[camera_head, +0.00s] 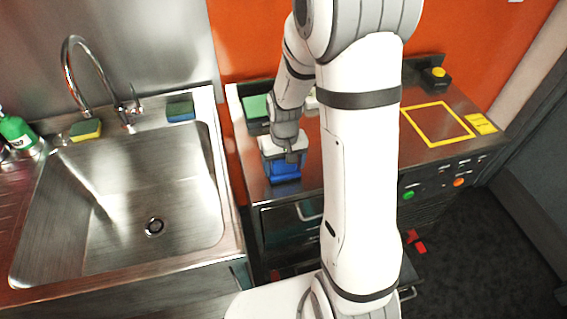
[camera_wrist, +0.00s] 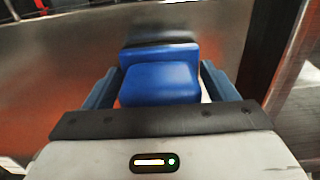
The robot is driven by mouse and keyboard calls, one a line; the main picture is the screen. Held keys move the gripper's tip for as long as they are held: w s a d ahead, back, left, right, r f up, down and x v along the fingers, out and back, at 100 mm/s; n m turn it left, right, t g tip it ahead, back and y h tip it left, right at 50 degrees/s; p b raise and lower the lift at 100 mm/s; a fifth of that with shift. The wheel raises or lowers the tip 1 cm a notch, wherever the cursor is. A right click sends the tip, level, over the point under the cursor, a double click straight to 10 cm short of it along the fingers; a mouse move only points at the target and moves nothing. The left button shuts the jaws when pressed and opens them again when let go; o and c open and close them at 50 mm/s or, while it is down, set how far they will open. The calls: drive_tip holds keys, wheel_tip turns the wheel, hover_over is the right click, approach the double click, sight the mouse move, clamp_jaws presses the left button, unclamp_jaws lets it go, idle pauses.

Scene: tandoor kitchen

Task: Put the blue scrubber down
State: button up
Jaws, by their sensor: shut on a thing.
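My gripper (camera_head: 284,158) points down over the steel counter to the right of the sink. In the wrist view its fingers (camera_wrist: 160,92) are shut on the blue scrubber (camera_wrist: 160,84), one on each side. In the head view a blue shape (camera_head: 286,172) shows just below the gripper; I cannot tell there how much of it is the scrubber. Just beyond the scrubber in the wrist view is another blue surface (camera_wrist: 158,55) with a dark band along its far edge. Whether the two touch is unclear.
A green-topped dark block (camera_head: 256,107) stands behind my gripper. The sink (camera_head: 130,185) is left, with a blue sponge (camera_head: 181,111) and a yellow sponge (camera_head: 86,129) on its rim. A yellow-outlined square (camera_head: 437,124) on the right counter is empty. My arm hides the counter's middle.

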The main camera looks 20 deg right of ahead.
drive_tip(key=o, duration=0.4)
drive_tip(key=shift+f, duration=0.15)
drive_tip(key=o, duration=0.5)
drive_tip(key=shift+c, duration=0.2)
wheel_tip(320, 180, up, 11)
drive_tip(key=shift+r+b, duration=0.2)
drive_tip(key=shift+b, duration=0.15)
drive_tip(key=shift+s+r, duration=0.15)
drive_tip(key=shift+r, duration=0.5)
drive_tip(key=s+r+t, duration=0.1)
drive_tip(key=s+r, duration=0.2)
drive_tip(key=s, duration=0.4)
drive_tip(key=s+r+t, duration=0.2)
drive_tip(key=s+r, duration=0.1)
drive_tip(key=s, duration=0.5)
drive_tip(key=shift+s+r, duration=0.2)
drive_tip(key=shift+r, duration=0.2)
